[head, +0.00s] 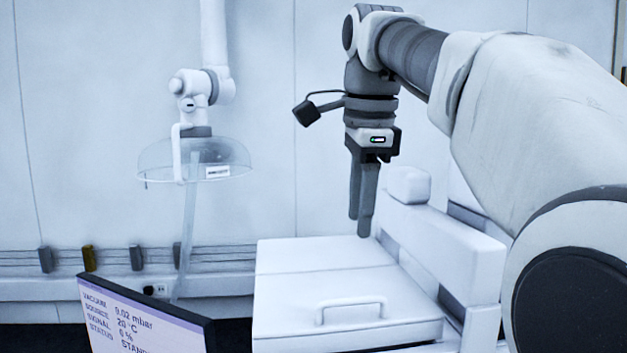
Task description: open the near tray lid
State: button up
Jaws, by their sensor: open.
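The near tray lid (335,285) is a flat white panel in the lower middle of the head view, with a seam across it. It lies flat and looks closed. A low bar handle (350,311) stands near its front edge. My gripper (362,226) points straight down above the lid's back right part, behind the handle. Its two dark fingers are seen nearly edge-on, one behind the other. It is open with nothing visible between the fingers. Whether the fingertips touch anything cannot be told, but they look above the lid.
A white raised housing (440,250) runs along the lid's right side, close to my gripper. A screen (145,318) stands at the front left. A clear dome hood (195,160) hangs on an arm at the left. Space above the handle is clear.

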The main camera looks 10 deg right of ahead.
jog(key=shift+s+r+p, duration=0.15)
jog(key=shift+r, duration=0.6)
jog(key=shift+s+r+p, duration=0.15)
jog(key=shift+r, duration=0.55)
